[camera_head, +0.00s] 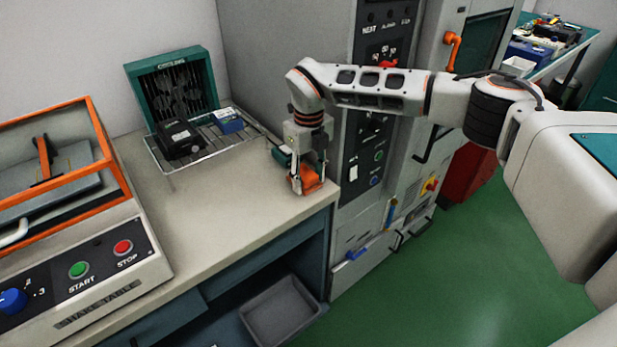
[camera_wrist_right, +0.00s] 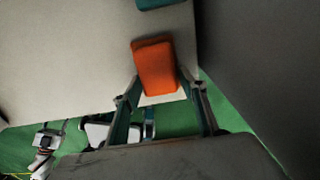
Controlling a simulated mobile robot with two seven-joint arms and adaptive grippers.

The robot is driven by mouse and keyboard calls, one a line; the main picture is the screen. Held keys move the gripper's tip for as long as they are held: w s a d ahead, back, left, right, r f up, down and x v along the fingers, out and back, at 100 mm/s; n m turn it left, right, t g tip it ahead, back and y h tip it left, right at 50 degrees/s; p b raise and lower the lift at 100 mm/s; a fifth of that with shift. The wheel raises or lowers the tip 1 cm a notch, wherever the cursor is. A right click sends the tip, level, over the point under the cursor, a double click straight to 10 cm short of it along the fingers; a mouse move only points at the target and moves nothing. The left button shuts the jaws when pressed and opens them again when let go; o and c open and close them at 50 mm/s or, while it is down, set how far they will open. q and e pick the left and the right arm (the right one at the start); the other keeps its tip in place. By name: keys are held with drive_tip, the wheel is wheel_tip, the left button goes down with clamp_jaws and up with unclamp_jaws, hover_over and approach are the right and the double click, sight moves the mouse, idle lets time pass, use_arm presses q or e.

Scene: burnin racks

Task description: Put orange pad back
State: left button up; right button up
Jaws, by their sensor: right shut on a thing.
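The orange pad (camera_head: 311,179) is at the front right corner of the beige bench, beside the tall grey cabinet. My right gripper (camera_head: 307,187) points down there and is shut on the pad. In the right wrist view the orange pad (camera_wrist_right: 154,66) shows between the fingers of my right gripper (camera_wrist_right: 162,88), over the bench top near its edge. I cannot tell whether the pad touches the bench.
A wire rack (camera_head: 200,152) with a black device and a blue box stands before the teal cooling fan (camera_head: 172,85). The shake table (camera_head: 85,265) is at left. A grey bin (camera_head: 280,312) sits below the bench.

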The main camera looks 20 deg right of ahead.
drive_tip(key=shift+r, duration=0.1)
drive_tip(key=o, duration=1)
drive_tip(key=shift+c, duration=0.2)
